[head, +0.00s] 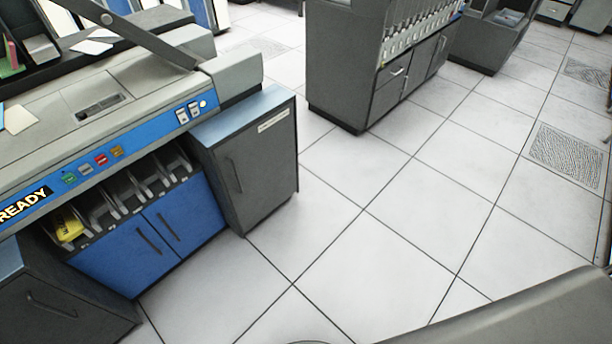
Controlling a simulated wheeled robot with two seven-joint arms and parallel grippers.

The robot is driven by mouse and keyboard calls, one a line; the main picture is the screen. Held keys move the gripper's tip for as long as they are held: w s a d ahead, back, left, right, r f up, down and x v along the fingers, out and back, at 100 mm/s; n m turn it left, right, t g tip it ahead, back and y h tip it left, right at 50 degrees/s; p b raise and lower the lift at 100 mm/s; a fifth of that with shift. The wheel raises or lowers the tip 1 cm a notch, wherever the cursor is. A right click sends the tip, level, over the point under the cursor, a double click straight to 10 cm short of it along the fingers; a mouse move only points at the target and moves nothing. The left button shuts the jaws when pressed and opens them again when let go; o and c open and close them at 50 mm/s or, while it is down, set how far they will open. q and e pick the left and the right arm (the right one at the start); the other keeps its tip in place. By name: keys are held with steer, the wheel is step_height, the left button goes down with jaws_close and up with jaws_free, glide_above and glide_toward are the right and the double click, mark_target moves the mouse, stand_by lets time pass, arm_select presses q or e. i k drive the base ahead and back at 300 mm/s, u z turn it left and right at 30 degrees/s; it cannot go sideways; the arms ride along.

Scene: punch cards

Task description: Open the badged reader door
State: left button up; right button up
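A card machine with a blue front panel (150,128) and a lit READY sign stands at the left. Under its row of slots are two blue doors (155,240) with dark upright handles, both shut. A dark grey cabinet with a shut door (245,180) and an upright handle adjoins on the right. A small white label plate sits near its top right. I cannot tell which of these doors is the badged one. Neither of my grippers is in view.
A yellow item (68,226) sits in the leftmost slot. Another dark cabinet (345,70) with slots and doors stands at the back centre. Open tiled floor (400,210) lies in front, with vent grilles (567,153) at right. An unclear grey shape fills the bottom right.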

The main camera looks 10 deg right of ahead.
mark_target(258, 166)
steer(key=z, duration=2.55)
steer(key=k, duration=0.4)
steer(key=u, duration=1.2)
